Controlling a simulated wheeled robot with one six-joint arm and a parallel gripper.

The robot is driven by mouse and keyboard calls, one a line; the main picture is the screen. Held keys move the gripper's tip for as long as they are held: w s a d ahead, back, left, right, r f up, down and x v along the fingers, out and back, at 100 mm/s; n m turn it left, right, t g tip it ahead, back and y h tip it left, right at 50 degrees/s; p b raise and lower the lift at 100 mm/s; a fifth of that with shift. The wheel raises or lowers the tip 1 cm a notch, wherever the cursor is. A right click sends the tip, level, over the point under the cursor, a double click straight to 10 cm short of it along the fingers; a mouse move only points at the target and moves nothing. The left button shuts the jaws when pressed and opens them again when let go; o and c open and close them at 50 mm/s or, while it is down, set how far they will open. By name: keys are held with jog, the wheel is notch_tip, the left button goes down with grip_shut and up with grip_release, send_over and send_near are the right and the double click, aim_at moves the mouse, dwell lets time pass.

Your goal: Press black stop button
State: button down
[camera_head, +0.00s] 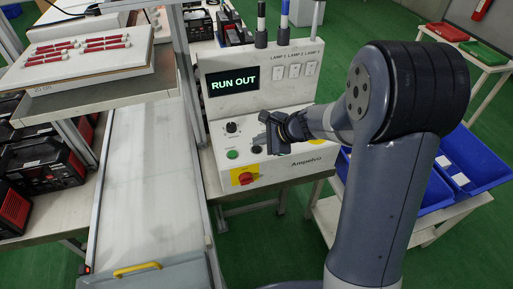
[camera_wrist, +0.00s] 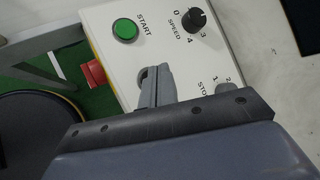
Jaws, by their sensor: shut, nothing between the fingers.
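The black stop button (camera_head: 256,149) is on the sloped white control panel, right of the green start button (camera_head: 232,154) in the head view. My gripper (camera_head: 271,148) is shut and empty, with its fingers pointing down at the panel close to the black button. In the wrist view, my gripper's fingers (camera_wrist: 154,86) lie beside the partly covered STOP lettering and hide most or all of the black button. I cannot tell whether the fingertips touch it. The green start button (camera_wrist: 125,30) is clear of the fingers.
A red emergency stop (camera_head: 245,178) on yellow sits on the panel's front. A speed knob (camera_head: 231,127) is above the green button. The display (camera_head: 233,81) reads RUN OUT. A conveyor (camera_head: 150,180) runs left of the panel; blue bins (camera_head: 470,165) stand right.

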aim_at(260, 150)
jog(key=shift+f, duration=0.1)
jog(key=shift+f+b, duration=0.3)
jog(key=shift+b, duration=0.2)
jog(key=shift+f+b, duration=0.4)
jog(key=shift+b, duration=0.05)
dwell(0.4)
jog(key=shift+r, duration=0.15)
dwell(0.3)
jog(key=shift+r+p, duration=0.6)
jog(key=shift+r, duration=0.05)
notch_tip(260, 150, up, 5)
jog(key=p, duration=0.4)
jog(key=shift+r, duration=0.1)
dwell(0.7)
